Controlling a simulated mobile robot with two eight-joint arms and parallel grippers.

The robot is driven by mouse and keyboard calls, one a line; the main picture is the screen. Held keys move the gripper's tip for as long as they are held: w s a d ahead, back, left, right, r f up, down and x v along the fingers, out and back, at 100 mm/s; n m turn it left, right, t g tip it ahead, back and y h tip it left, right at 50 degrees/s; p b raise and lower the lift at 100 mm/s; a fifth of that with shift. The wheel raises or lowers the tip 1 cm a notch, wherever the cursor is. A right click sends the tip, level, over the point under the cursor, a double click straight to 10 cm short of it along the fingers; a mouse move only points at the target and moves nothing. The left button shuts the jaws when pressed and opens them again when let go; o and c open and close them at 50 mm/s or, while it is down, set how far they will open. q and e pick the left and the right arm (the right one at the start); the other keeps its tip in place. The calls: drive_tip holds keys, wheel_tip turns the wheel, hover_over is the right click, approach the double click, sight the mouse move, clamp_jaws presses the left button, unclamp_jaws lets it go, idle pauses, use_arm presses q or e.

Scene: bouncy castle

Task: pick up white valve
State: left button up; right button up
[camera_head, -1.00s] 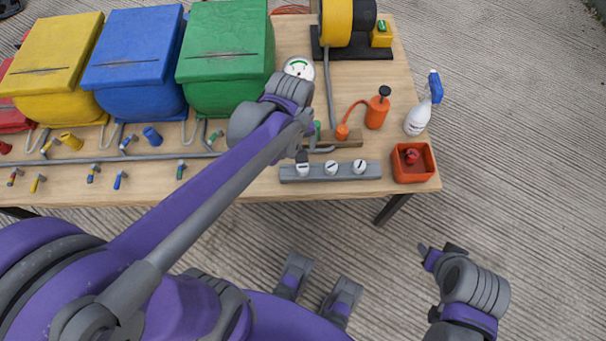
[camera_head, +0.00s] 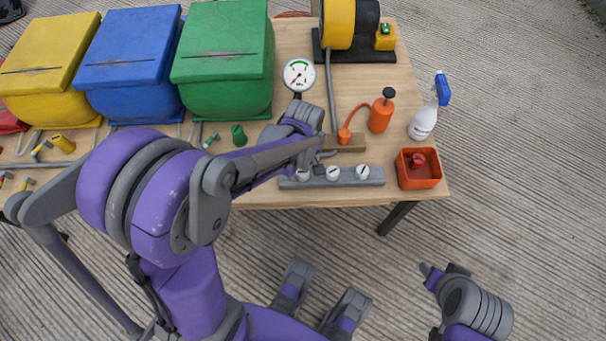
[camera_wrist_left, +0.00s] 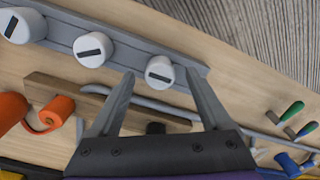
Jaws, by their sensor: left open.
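Three white valves with dark slots sit in a row on a grey bar (camera_head: 348,177) at the table's front edge. In the head view they are the left valve (camera_head: 302,176), the middle valve (camera_head: 333,173) and the right valve (camera_head: 362,172). My left gripper (camera_head: 310,160) is over the left valve and partly hides it. In the left wrist view my open left gripper (camera_wrist_left: 161,71) has that valve (camera_wrist_left: 160,72) between its fingertips in the picture; contact cannot be told. My right gripper (camera_head: 443,268) is off the table at lower right, its jaws unclear.
A wooden block (camera_head: 345,144) with an orange hose fitting lies just behind the bar. An orange pump bottle (camera_head: 381,112), a spray bottle (camera_head: 424,122) and an orange tray (camera_head: 405,181) stand to the right. A gauge (camera_head: 299,75) and coloured bins stand behind.

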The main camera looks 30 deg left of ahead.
use_arm(q)
drive_tip(key=shift+f, duration=0.75)
clamp_jaws()
